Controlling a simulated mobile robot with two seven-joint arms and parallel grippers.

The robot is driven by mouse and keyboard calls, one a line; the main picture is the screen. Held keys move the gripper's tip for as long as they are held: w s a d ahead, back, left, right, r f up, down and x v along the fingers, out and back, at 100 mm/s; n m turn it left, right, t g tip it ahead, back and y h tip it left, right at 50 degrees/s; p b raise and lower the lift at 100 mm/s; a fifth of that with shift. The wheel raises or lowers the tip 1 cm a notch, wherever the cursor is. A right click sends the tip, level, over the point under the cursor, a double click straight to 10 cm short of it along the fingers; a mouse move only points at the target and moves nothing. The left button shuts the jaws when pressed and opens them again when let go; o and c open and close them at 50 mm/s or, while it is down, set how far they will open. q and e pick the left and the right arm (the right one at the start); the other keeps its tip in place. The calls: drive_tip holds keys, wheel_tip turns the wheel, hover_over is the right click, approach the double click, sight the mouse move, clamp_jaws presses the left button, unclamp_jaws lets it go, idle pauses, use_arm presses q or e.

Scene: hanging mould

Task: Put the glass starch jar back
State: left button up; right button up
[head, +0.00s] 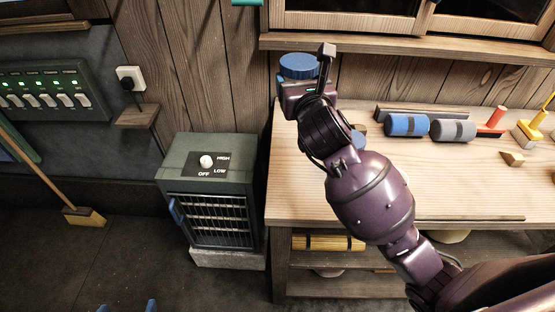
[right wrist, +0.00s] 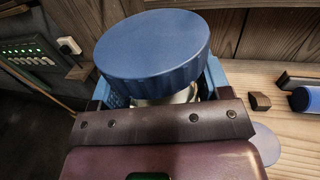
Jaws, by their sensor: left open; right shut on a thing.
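The glass starch jar shows mostly as its wide blue lid (head: 298,64), over the back left corner of the workbench (head: 300,190). My right gripper (head: 300,84) is shut on the jar. In the right wrist view the blue lid (right wrist: 152,45) fills the top, with a little pale glass (right wrist: 172,97) under it between the blue fingers. The jar's base is hidden, so I cannot tell whether it touches the bench. My left gripper (head: 127,306) shows only as two blue fingertips, spread apart and empty, at the bottom edge of the head view.
A blue roll (head: 406,125), a grey roll (head: 453,130) and a red-handled tool (head: 494,120) lie on the bench to the right. A green heater (head: 210,190) stands left of the bench. A wooden ledge (head: 400,48) runs under the window above.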

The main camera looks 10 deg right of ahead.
drive_tip(key=shift+w+a, duration=0.25)
drive_tip(key=shift+a, duration=0.05)
wheel_tip(320, 180, down, 20)
drive_tip(key=b, duration=0.5)
drive_tip(key=shift+d+f, duration=0.1)
use_arm(q)
wheel_tip(320, 180, down, 6)
drive_tip(key=shift+s+a+g, duration=0.25)
drive_tip(key=shift+g, duration=0.05)
drive_tip(key=shift+s+f, duration=0.1)
drive_tip(key=shift+s, duration=0.05)
